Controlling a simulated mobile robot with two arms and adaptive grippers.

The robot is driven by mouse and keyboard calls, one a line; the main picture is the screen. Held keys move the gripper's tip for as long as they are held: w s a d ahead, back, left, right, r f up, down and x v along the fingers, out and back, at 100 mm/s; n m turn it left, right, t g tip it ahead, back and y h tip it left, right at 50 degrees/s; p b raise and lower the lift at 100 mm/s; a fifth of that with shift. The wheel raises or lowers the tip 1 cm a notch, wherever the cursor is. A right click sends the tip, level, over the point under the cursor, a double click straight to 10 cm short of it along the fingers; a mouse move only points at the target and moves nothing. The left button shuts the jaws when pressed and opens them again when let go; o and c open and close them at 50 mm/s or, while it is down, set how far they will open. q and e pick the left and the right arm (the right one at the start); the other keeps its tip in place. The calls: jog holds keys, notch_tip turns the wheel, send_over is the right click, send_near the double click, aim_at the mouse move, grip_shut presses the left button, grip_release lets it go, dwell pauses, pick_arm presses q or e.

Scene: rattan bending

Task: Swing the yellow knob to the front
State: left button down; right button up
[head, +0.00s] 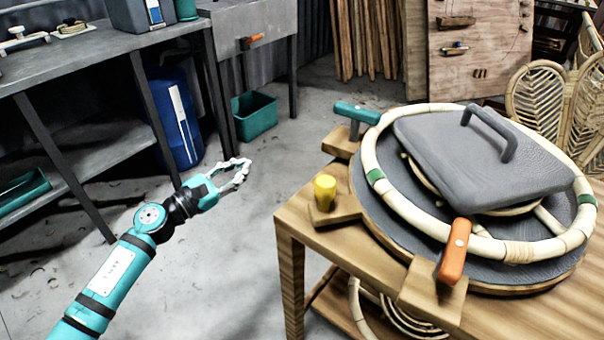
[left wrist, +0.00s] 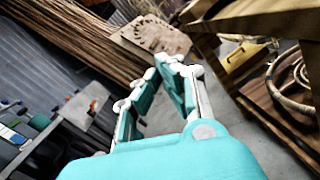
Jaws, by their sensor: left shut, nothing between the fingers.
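The yellow knob (head: 325,192) stands upright on a wooden block (head: 337,212) at the near-left corner of the wooden table (head: 300,222), beside the round grey form. My left gripper (head: 247,163) is to the left of the knob, over the floor and clear of the table, with its fingertips together and nothing between them. Its fingers also show in the left wrist view (left wrist: 172,62). My right gripper is in neither view.
A pale rattan ring (head: 390,205) surrounds a grey plate with a handle (head: 490,140). An orange handle (head: 454,250) and a teal handle (head: 357,113) sit at its edge. A dark workbench (head: 60,65) stands left. Open floor lies between it and the table.

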pick_arm(q)
jog(key=s+d+r+m+g+h+b, duration=0.15)
jog(key=r+m, duration=0.25)
jog(key=m, duration=0.4)
jog(key=s+d+r+m+g+h+b, duration=0.1)
jog(key=s+d+r+m+g, duration=0.2)
jog(key=m, duration=0.4)
jog(key=shift+m, duration=0.5)
jog(key=d, duration=0.3)
jog(key=d+p, duration=0.1)
jog(key=d, duration=0.2)
jog(key=w+d+p, duration=0.1)
jog(key=d, duration=0.3)
jog(key=shift+r, duration=0.25)
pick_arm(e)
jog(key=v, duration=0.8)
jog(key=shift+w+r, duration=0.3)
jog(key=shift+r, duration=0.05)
pick_arm(q)
jog(key=shift+s+a+t, duration=0.1)
jog(key=shift+t, duration=0.15)
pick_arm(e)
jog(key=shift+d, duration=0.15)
